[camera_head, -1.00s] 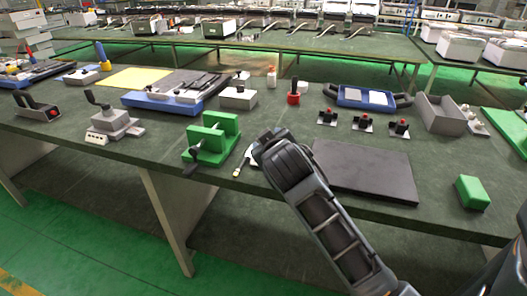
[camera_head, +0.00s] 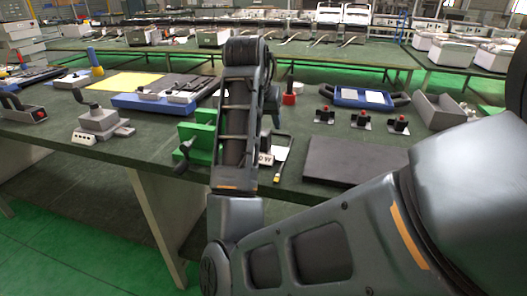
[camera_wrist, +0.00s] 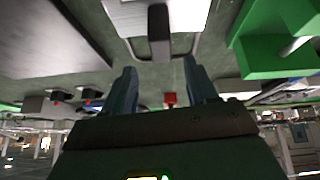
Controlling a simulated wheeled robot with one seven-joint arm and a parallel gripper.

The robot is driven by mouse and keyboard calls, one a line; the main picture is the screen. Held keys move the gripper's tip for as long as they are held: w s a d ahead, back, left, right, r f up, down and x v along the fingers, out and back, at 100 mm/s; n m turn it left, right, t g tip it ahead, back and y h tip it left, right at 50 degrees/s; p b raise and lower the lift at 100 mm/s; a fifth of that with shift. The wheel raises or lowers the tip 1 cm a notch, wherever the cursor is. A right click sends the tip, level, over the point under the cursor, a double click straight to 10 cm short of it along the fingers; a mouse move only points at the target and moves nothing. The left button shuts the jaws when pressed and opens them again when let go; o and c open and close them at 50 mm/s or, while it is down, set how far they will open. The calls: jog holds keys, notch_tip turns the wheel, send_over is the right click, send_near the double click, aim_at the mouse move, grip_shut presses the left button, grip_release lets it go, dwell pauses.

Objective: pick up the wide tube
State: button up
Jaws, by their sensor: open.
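I cannot single out a wide tube for certain in either view. Grey parts (camera_head: 178,92) lie on and beside the blue tray (camera_head: 130,101) at the back left of the table, too small to tell apart. My gripper (camera_wrist: 162,88) is open in the wrist view, with two blue-grey fingers apart and nothing seen between them. A white item with a dark bar (camera_wrist: 158,30) shows beyond the fingertips. In the head view my arm rises over the middle of the table and hides part of it. I cannot make out the fingers there.
A green clamp block (camera_head: 196,140) stands partly behind my arm, and shows in the wrist view too (camera_wrist: 275,45). A dark flat plate (camera_head: 350,160) lies right of it. A red-topped item (camera_head: 289,94), several red-button switches (camera_head: 362,119) and a grey open box (camera_head: 440,112) stand behind.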

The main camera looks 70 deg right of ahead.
aim_at(265, 133)
jog(key=shift+w+a+m+y, duration=0.4)
jog(key=shift+a+y, duration=0.2)
jog(key=shift+y, duration=0.2)
jog(key=shift+s+d+b+x, duration=0.1)
jog(key=shift+b+x, duration=0.1)
jog(key=shift+x, duration=1.05)
jog(key=shift+s+d+b+x, duration=0.1)
jog(key=shift+s+b+x, duration=0.1)
jog(key=shift+x, duration=1.1)
jog(key=shift+s+b+x, duration=0.1)
jog(key=shift+b+x, duration=0.1)
jog(key=shift+x, duration=1.05)
jog(key=shift+c, duration=0.4)
grip_shut()
jog(key=shift+r, duration=0.1)
